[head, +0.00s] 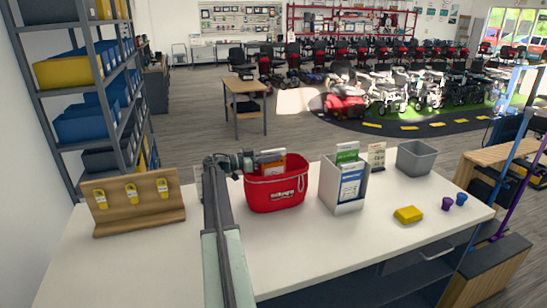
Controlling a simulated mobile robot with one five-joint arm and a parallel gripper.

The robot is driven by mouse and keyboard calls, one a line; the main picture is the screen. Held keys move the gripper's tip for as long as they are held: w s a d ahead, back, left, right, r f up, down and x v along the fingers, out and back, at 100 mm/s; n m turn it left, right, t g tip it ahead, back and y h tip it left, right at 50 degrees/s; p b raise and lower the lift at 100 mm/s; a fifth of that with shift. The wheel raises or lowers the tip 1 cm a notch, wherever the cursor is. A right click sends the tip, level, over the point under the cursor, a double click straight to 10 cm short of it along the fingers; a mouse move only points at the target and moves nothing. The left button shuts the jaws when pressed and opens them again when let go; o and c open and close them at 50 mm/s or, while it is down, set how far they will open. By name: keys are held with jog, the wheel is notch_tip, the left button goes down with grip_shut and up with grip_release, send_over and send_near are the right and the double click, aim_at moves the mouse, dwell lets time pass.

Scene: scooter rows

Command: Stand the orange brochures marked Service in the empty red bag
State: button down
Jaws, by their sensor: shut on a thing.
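The red bag (277,193) stands on the white counter near its middle, with a grey handle and white lettering on its front. My gripper (252,160) reaches in from the left at the bag's rim and is shut on the orange brochures (272,164). They are roughly upright at the bag's opening, and their top shows above the rim. Their lower part is hidden by the bag's front wall, so I cannot tell whether they touch its bottom. The Service marking is too small to read.
A white holder (345,190) with green and blue brochures stands right of the bag. Behind it are a small sign (377,157) and a grey bin (416,158). A yellow block (408,214) and two small cups lie right. A wooden stand (137,205) is left.

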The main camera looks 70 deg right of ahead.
jog(key=shift+s+f, duration=0.1)
jog(key=shift+f, duration=0.05)
jog(key=c, duration=1.4)
grip_release()
jog(key=shift+o, duration=0.2)
jog(key=shift+a, duration=0.1)
jog(key=v, duration=0.7)
jog(key=shift+w+a, duration=0.2)
jog(key=shift+w, duration=0.1)
